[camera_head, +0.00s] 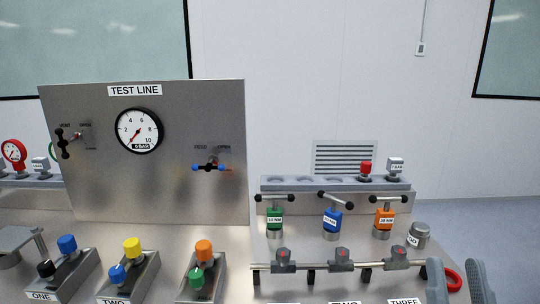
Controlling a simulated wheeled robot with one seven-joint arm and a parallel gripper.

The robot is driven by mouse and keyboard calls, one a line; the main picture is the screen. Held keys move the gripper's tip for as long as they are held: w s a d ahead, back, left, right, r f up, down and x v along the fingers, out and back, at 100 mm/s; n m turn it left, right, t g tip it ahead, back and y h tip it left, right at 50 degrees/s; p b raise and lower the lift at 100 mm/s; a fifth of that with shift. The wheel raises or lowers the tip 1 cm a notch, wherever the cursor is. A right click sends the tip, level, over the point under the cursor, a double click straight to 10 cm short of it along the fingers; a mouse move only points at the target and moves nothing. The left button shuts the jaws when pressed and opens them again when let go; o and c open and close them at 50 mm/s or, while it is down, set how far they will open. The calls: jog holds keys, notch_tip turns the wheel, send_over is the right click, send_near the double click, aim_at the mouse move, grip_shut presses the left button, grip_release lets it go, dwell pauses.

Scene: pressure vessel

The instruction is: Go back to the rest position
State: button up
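My gripper (457,284) shows at the bottom right corner as two grey rounded fingers, standing apart. A red ring-shaped part (453,280) shows between them, close to the left finger. A gap shows between it and the right finger. The frame edge cuts off the rest of my gripper, and what the red part belongs to is hidden.
A TEST LINE panel (90,190) with a gauge (137,131) stands at left. Right of it are T-handled green (275,218), blue (332,221) and orange (384,219) tools. A pipe with valves (342,259) runs in front. Blocks with coloured knobs (132,274) stand at lower left.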

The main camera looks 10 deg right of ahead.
jog(key=s+a+f+g+y, duration=0.2)
jog(key=s+f, duration=0.1)
jog(key=f, duration=0.5)
jog(key=s+a+f+g+y, duration=0.2)
jog(key=s+f+g, duration=0.1)
jog(key=f, duration=0.4)
jog(key=s+a+f+n+g+y, duration=0.2)
jog(key=s+f, duration=0.3)
jog(key=s, duration=0.2)
jog(key=s+a+f+n+g+y, duration=0.2)
jog(key=s+f+g, duration=0.1)
jog(key=s+f, duration=0.3)
jog(key=shift+s+f+y, duration=0.15)
jog(key=shift+s+y, duration=0.15)
jog(key=shift+s, duration=0.3)
